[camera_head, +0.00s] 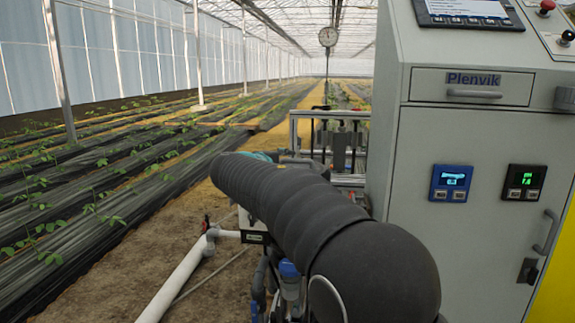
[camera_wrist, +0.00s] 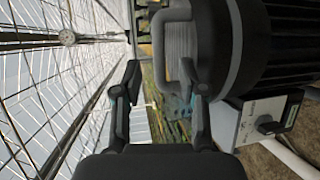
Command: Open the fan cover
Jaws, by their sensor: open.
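In the wrist view a dark, round fan cover (camera_wrist: 208,45) sits at the end of a finned black motor (camera_wrist: 280,45). A grey loop handle (camera_wrist: 159,60) stands out from the cover, which looks shut. My gripper (camera_wrist: 162,80) is open, with one dark finger on each side of the handle's outer bar in the picture. The right finger overlaps the handle's lower end; I cannot tell whether it touches. Nothing is visibly held. In the head view my dark arm hides the gripper, the cover and most of the motor.
A grey control box (camera_wrist: 255,120) with a black knob sits beside the motor. In the head view a grey cabinet (camera_head: 450,150) stands close on the right. White pipes (camera_head: 185,278) run low at the left.

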